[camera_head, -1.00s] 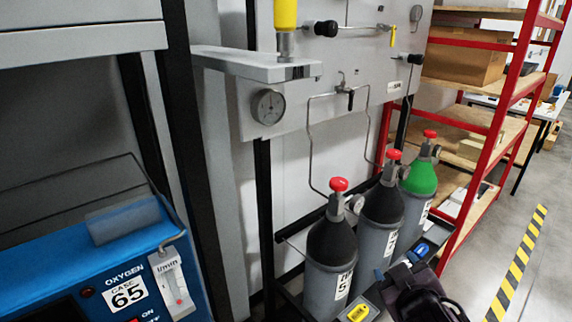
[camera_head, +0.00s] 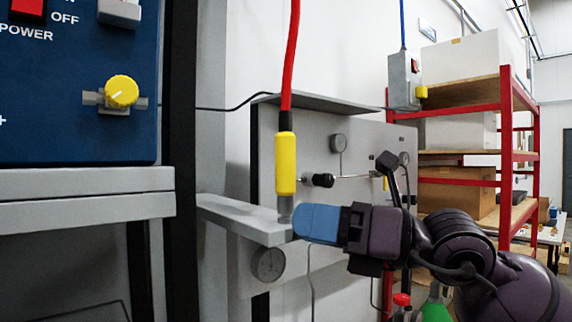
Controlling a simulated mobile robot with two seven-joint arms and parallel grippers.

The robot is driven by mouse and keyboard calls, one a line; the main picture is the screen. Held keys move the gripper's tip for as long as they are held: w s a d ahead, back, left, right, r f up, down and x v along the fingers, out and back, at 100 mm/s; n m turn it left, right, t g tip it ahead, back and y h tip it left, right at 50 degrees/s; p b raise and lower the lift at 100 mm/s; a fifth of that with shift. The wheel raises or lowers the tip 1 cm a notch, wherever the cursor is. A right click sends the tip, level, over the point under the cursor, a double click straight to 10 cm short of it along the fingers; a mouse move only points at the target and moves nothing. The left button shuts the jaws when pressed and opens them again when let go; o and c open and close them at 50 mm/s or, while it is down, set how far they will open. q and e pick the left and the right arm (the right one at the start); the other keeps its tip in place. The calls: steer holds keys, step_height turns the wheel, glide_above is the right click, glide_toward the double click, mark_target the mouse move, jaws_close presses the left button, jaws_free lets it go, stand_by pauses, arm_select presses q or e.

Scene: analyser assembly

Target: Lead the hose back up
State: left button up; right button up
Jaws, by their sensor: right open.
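The red hose (camera_head: 291,55) runs down from the top of the picture. Its lower end is a yellow sleeve (camera_head: 285,163) with a grey metal tip (camera_head: 285,207). The tip stands upright at the outer end of a grey bracket (camera_head: 235,214). My right gripper (camera_head: 299,222) comes in from the right with its blue fingers pointing left. Its fingertips are beside the metal tip and bracket end. It is open; whether it touches the tip I cannot tell. My left gripper is not in view.
A grey panel (camera_head: 350,143) with valves and a gauge (camera_head: 268,264) stands behind. A blue control box (camera_head: 75,120) with a yellow knob is at the left. A red shelf (camera_head: 507,120) with boxes stands at the right. Gas cylinders show partly at the bottom.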

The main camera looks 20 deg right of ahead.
mark_target(293, 162)
steer(key=w+d+r+m+t+h, duration=0.2)
steer(key=d+r+t+h, duration=0.4)
steer(key=r+h, duration=0.2)
steer(key=x, duration=0.7)
steer(key=p+x, duration=0.1)
steer(key=x, duration=0.3)
steer(key=shift+s+a+f, duration=0.15)
steer(key=shift+a+f, duration=0.1)
steer(key=shift+f, duration=0.1)
jaws_close()
